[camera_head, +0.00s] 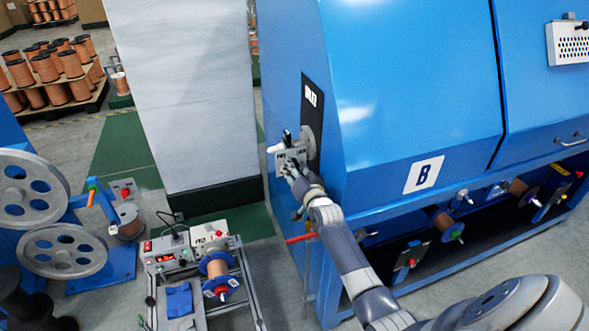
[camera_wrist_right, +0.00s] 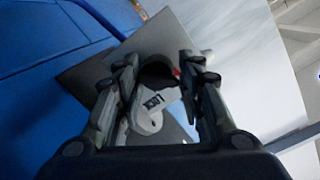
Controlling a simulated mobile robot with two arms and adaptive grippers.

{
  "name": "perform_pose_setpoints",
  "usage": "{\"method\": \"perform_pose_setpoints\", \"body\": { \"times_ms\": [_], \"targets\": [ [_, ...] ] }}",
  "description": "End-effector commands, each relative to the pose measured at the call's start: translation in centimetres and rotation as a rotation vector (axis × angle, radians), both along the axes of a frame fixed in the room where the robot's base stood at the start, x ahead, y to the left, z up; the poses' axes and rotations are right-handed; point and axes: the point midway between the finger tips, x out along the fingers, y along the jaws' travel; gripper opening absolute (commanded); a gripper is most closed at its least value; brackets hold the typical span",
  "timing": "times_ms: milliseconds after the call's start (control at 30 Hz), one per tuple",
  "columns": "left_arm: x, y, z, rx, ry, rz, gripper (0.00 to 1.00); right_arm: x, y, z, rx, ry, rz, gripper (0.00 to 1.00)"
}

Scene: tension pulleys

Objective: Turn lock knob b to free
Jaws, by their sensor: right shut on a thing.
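Lock knob b (camera_wrist_right: 157,74) is a dark round knob between my right gripper's fingertips in the right wrist view, partly hidden by them. A pale tag (camera_wrist_right: 160,98) with dark lettering, which seems to read LOCK, lies just below it. My right gripper (camera_wrist_right: 160,72) is shut on the knob. In the head view my right gripper (camera_head: 290,168) is at a small grey plate (camera_head: 291,155) on the end face of the blue machine marked B (camera_head: 400,120), and it hides most of the knob there. The knob's exact angle cannot be told. My left gripper is not in view.
A round grey fitting (camera_head: 309,142) and a black label strip (camera_head: 313,97) are beside the plate. A pale column (camera_head: 180,90) stands to the left. A bench (camera_head: 250,300) with a copper spool (camera_head: 218,268) stands below. A red bar (camera_head: 301,238) sticks out beneath my gripper.

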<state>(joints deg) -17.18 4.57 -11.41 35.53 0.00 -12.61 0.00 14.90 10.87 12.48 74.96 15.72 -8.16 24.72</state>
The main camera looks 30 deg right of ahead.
Motion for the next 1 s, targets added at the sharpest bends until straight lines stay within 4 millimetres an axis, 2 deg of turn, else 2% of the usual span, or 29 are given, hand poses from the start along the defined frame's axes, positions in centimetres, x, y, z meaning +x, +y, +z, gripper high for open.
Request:
{"method": "perform_pose_setpoints", "body": {
  "times_ms": [33,400,433,500,1000],
  "targets": [
    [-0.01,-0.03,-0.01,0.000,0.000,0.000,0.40,-0.30,-0.11,-0.97,-0.001,0.021,-0.002,0.12],
    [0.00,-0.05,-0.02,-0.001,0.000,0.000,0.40,-0.32,-0.20,-0.97,-0.006,0.021,-0.003,0.12],
    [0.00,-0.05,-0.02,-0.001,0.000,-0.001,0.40,-0.32,-0.20,-0.97,-0.006,0.021,-0.003,0.40],
    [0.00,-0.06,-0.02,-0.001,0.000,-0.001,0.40,-0.31,-0.20,-0.93,-0.006,0.020,-0.003,0.50],
    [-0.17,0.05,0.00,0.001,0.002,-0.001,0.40,-0.14,-0.11,-0.25,-0.006,0.007,-0.002,0.50]
  ]
}}
